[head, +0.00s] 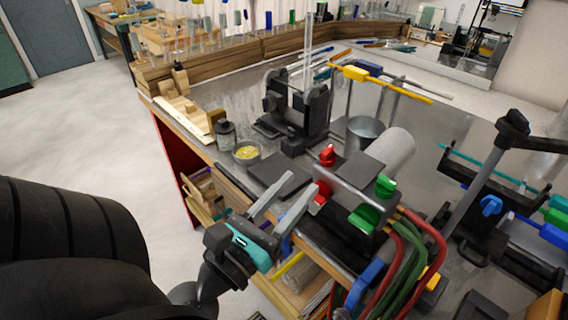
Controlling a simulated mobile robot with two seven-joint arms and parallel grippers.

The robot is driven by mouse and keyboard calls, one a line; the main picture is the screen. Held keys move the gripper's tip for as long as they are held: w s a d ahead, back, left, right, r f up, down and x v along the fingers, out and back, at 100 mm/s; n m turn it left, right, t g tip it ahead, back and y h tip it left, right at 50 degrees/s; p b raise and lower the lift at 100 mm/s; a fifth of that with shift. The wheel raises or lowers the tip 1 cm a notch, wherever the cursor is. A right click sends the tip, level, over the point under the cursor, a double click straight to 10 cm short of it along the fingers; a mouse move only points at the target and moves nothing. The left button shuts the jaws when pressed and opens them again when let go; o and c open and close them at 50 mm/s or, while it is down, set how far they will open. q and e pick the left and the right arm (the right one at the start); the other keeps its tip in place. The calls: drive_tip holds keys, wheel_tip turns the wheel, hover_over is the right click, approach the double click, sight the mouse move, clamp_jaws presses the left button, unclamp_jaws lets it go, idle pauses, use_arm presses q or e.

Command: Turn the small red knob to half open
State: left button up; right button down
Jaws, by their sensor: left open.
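A small red knob (327,155) stands on top of a grey metal valve block (350,190). A larger red knob (321,194) sits lower on the block's near left side. I cannot tell the small knob's turn setting from here. My left gripper (295,190) is open, its two grey fingers pointing up and right toward the block. Nothing is seen between the fingers. The tips appear a little left of the larger red knob and below the small one in the picture; I cannot tell the exact gap. My right gripper is not in view.
Green knobs (385,187) sit on the block's right part, with red and green hoses (410,245) hanging below. A dark flat plate (280,177), a dish of yellow bits (246,153) and a black burner stand (297,110) are close by on the metal bench.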

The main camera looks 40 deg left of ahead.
use_arm(q)
drive_tip(key=shift+s+f+b, duration=0.15)
drive_tip(key=shift+s+b, duration=0.15)
drive_tip(key=shift+s, duration=0.75)
